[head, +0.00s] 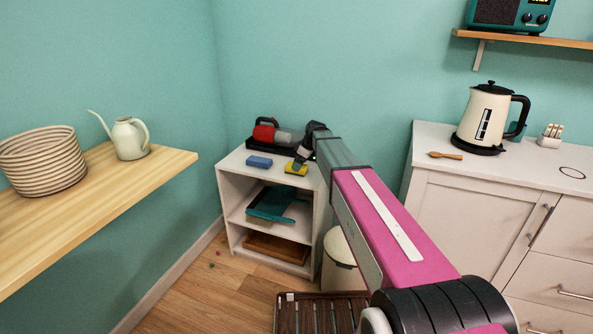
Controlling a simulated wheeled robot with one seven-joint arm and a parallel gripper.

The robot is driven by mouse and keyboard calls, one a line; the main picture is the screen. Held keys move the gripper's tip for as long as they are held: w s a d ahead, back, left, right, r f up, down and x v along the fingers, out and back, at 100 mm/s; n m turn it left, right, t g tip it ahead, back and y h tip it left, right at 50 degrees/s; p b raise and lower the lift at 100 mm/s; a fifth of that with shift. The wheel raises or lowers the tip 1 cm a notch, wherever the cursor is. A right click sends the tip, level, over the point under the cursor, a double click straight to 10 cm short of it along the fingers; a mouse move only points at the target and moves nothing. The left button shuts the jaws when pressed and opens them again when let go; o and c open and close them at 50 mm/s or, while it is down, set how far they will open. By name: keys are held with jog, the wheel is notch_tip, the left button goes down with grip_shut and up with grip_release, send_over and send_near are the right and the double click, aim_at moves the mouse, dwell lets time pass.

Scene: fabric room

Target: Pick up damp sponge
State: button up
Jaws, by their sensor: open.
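A small yellow sponge-like block (301,170) with a darker patch on it lies on top of a white shelf unit (233,177). A blue sponge-like block (259,162) lies to its left on the same top. I cannot tell from the picture which one is damp. My gripper (297,164) is at the far end of my outstretched arm, over or right at the yellow block. It is open. The fingertips are small and dark, and I cannot tell whether they touch the block.
A red and grey appliance (266,131) sits in a dark tray at the back of the shelf top. Teal and brown items fill the lower shelves. A white bin (339,264) stands to the right, near a counter (440,170) with a kettle (487,118). A wooden shelf (170,162) juts out at left.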

jog(key=x, duration=0.2)
jog(key=shift+a+f, duration=0.15)
jog(key=shift+f, duration=0.2)
jog(key=c, duration=1)
